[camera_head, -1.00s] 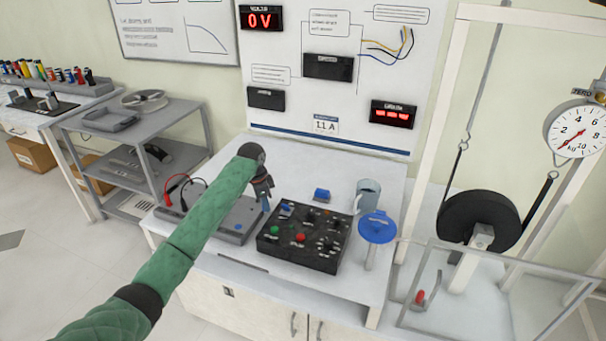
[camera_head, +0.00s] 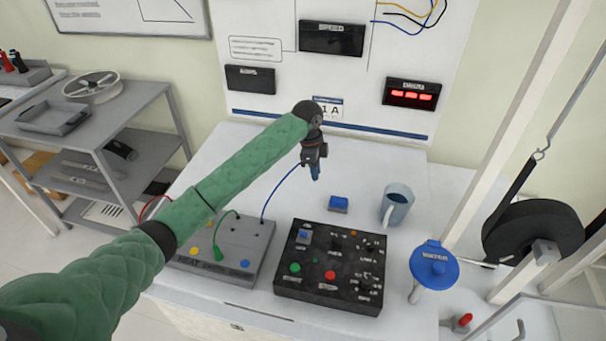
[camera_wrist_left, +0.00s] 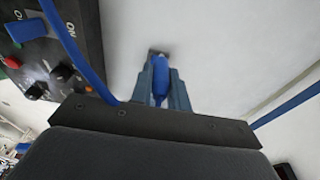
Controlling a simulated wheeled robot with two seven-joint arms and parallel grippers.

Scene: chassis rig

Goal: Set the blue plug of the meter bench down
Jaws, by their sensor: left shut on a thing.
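My left gripper (camera_head: 314,170) is shut on the blue plug (camera_head: 315,174) and hangs over the bare white bench top (camera_head: 255,160), behind the black control box. In the left wrist view the blue plug (camera_wrist_left: 161,82) sits between the two fingers (camera_wrist_left: 160,88), with a small dark patch at its far end. A blue cable (camera_head: 278,190) runs toward the grey meter box (camera_head: 228,247). I cannot tell whether the plug touches the bench. My right gripper is not in view.
The black control box (camera_head: 331,268) with knobs and buttons stands in front. The bench behind the grey box is clear. A wall panel (camera_head: 340,85) rises behind.

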